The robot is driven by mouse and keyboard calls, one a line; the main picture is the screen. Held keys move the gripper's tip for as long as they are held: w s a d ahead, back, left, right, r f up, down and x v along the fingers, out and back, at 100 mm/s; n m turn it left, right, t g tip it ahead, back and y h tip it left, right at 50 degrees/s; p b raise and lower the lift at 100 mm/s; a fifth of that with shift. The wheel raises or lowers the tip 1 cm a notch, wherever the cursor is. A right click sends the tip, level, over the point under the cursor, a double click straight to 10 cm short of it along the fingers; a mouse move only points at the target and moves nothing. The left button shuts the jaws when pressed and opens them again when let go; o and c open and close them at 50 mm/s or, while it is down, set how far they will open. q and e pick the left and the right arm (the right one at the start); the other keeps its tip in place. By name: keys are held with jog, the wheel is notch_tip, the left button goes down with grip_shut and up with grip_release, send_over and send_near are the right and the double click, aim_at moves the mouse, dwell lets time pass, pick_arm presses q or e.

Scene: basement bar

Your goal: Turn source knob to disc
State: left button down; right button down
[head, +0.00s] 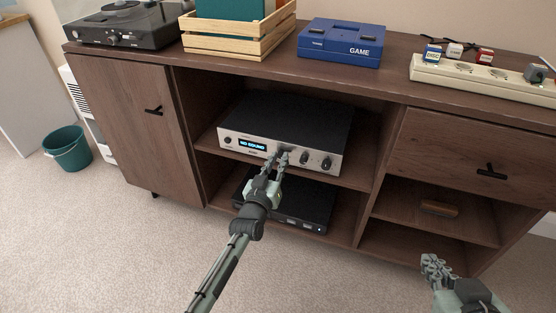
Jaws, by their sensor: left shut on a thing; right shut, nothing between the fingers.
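The silver-fronted amplifier (290,120) stands on the middle shelf of the cabinet. Its small display (252,144) appears to read "NO SOUND". My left gripper (279,158) is at the front panel, right of the display, shut on what seems to be the source knob. The fingers hide that knob, so its pointer and setting cannot be seen. Two dark knobs, one (306,158) nearer the gripper and one (326,163) further right, are uncovered. My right gripper (430,264) is shut and empty, low at the right, in front of the cabinet.
A black box (308,207) sits on the shelf below. The cabinet top holds a turntable (125,22), a wooden crate (235,42), a blue GAME console (341,42) and a power strip (480,77) with labelled plugs. A teal bin (66,150) stands left. Carpet is clear in front.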

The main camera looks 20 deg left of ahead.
pick_arm(q)
jog(key=n+p, duration=0.1)
jog(key=n, duration=0.3)
jog(key=shift+n, duration=3)
pick_arm(e)
jog(key=s+d+f+g+h, duration=0.1)
jog(key=s+d+f+g, duration=0.1)
jog(key=s+d+f, duration=0.1)
jog(key=shift+s+d+f+m+g+h, duration=0.3)
jog(key=shift+s+d+f+g, duration=0.1)
jog(key=shift+d, duration=0.2)
jog(key=shift+a, duration=0.1)
jog(key=shift+w, duration=0.1)
pick_arm(q)
jog(key=c, duration=1.4)
grip_release()
pick_arm(e)
jog(key=shift+r, duration=0.1)
jog(key=shift+a, duration=0.1)
